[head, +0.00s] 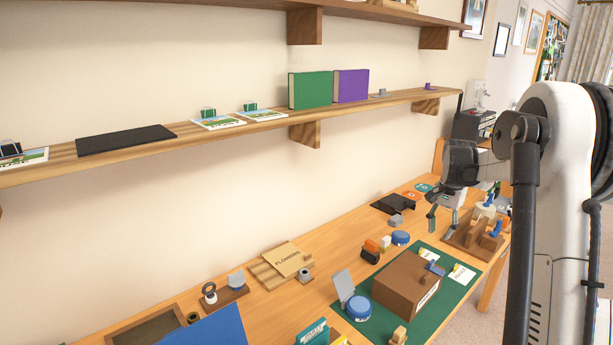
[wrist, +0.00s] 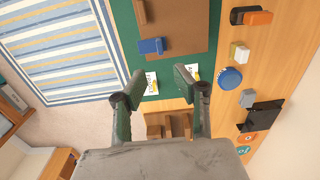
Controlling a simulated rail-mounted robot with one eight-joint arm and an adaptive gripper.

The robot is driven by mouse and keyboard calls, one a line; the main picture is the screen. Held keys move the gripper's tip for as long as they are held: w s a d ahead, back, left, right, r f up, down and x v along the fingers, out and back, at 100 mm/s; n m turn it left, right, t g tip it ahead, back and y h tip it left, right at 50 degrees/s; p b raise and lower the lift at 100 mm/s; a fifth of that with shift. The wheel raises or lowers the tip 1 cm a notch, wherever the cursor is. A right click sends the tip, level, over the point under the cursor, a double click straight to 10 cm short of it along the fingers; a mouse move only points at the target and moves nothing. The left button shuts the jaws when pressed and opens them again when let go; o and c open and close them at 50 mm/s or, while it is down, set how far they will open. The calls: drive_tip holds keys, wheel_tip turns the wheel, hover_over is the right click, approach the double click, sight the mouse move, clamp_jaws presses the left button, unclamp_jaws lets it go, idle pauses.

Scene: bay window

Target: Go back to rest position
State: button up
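My gripper (head: 443,224) hangs over the right part of the wooden table, above and beside the green mat's far right end. In the wrist view my gripper (wrist: 160,80) has its two fingers spread well apart, with nothing held between them. White cards on the green mat (wrist: 191,95) show below the fingers. My arm comes in from the right of the head view and hides part of the table's right end.
A brown box (head: 405,283) sits on the green mat (head: 468,294). A brown wooden rack (head: 465,238) stands close to my gripper. A wall shelf (head: 235,131) holds a green book (head: 310,90) and a purple book (head: 351,86). Blue round tins (head: 358,308) and small blocks crowd the table.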

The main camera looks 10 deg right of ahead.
drive_tip(key=s+a+r+n+t, duration=0.1)
drive_tip(key=s+a+r+n, duration=0.1)
drive_tip(key=s+a+r, duration=0.35)
drive_tip(key=s+a+r+n+t+h, duration=0.1)
drive_tip(key=s+a+r+n, duration=0.15)
drive_tip(key=a, duration=0.65)
drive_tip(key=s+a+r+n+t, duration=0.1)
drive_tip(key=s+a+r, duration=0.3)
drive_tip(key=a, duration=0.3)
drive_tip(key=s+a+f+n+t, duration=0.2)
drive_tip(key=s+a, duration=0.4)
drive_tip(key=s, duration=0.3)
drive_tip(key=s+a+f+n+t, duration=0.2)
drive_tip(key=s+a+n, duration=0.2)
drive_tip(key=s+a, duration=0.3)
drive_tip(key=s, duration=0.3)
drive_tip(key=shift+a+f+y, duration=0.3)
drive_tip(key=shift+y, duration=0.1)
